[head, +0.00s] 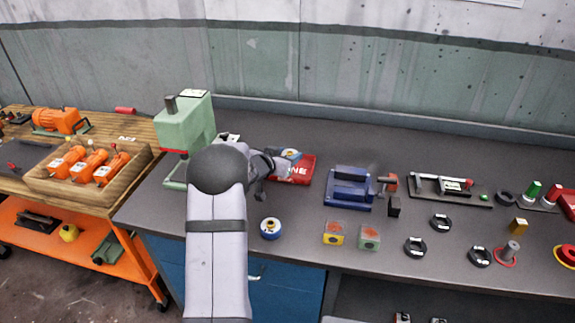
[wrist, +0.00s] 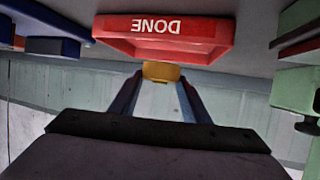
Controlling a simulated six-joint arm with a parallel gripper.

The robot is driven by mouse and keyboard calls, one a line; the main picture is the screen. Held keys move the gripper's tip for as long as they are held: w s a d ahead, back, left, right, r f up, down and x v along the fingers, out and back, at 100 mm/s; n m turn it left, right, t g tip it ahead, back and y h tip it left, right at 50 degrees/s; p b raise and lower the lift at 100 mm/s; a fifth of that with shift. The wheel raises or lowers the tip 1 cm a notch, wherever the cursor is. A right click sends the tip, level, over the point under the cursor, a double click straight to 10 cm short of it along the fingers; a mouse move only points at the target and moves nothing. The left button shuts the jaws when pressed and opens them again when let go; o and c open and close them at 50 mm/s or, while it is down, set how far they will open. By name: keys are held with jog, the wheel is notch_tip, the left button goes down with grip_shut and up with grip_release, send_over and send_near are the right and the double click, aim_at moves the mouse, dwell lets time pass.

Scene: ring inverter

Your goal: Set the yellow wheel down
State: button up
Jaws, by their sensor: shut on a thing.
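The yellow wheel (wrist: 162,70) shows in the wrist view as a small yellow block shape between the fingertips of my gripper (wrist: 160,80). My gripper is shut on it. Beyond it is the red tray (wrist: 160,49) marked DONE, whose lettering is upside down in this view. In the head view the red tray (head: 302,172) lies on the bench, and my gripper (head: 287,155) is over or at its left part. My arm hides part of this area. I cannot tell whether the wheel touches the tray.
A green press (head: 187,128) stands left of my arm. A blue fixture (head: 348,187) stands right of the tray. A white-and-blue round part (head: 270,228) and two small boxes (head: 333,235) (head: 369,238) are nearer the front edge. Several black rings lie further right.

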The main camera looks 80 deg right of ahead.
jog(key=shift+f, duration=1.75)
jog(key=shift+f, duration=0.1)
jog(key=o, duration=1.5)
jog(key=shift+f, duration=0.15)
jog(key=shift+r, duration=0.2)
jog(key=b+v, duration=0.1)
jog(key=v, duration=1.1)
jog(key=shift+f+b, duration=0.1)
jog(key=shift+b, duration=0.2)
jog(key=shift+w, duration=0.1)
